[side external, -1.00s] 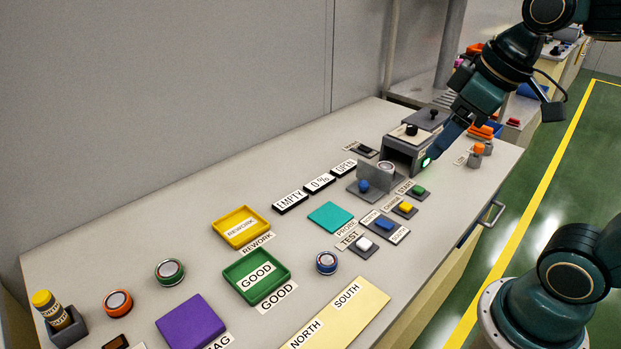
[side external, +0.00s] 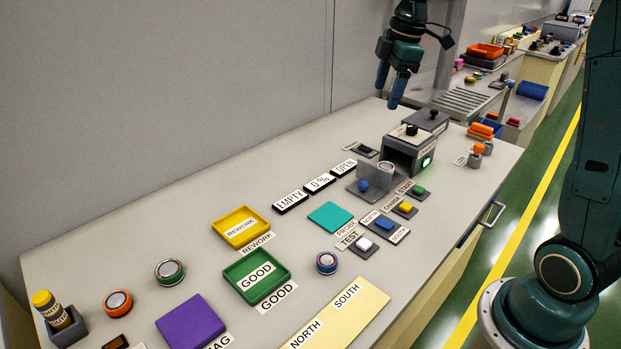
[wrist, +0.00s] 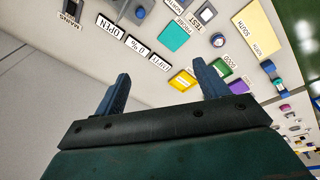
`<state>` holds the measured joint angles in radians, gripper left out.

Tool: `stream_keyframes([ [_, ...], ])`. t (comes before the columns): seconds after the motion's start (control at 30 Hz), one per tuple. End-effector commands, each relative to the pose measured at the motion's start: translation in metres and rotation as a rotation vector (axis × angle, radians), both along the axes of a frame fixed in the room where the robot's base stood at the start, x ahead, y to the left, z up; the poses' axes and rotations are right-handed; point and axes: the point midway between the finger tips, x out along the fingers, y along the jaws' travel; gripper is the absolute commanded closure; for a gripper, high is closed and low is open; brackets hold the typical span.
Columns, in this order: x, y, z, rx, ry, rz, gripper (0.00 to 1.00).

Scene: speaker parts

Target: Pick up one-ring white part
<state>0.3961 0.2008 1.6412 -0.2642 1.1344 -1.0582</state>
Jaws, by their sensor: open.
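A round pale part (side external: 386,167) sits in the grey fixture in front of the dark box; its rings are too small to count. Three more round parts with pale or metallic tops stand on the bench: one with a blue rim (side external: 326,262), one with a green rim (side external: 170,271) and one with an orange rim (side external: 118,303). I cannot tell which is the one-ring white part. My gripper (side external: 391,88) is open and empty, high above the back of the bench behind the dark box. In the wrist view its two fingers (wrist: 160,72) are spread with nothing between them.
The dark box (side external: 408,150) with a black knob and a green light stands at the far end. Yellow REWORK (side external: 240,226) and green GOOD (side external: 257,277) trays, a purple pad (side external: 190,321) and a teal pad (side external: 330,217) lie nearer. Coloured buttons line the front side.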

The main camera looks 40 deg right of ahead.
Motion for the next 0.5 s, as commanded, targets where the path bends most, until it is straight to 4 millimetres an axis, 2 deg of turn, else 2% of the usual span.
stream_keyframes([
  [0.2,0.03,-0.045,-0.029,-0.002,0.042,0.15,0.27],
  [0.5,0.057,-0.109,-0.079,0.008,0.084,0.367,0.27],
])
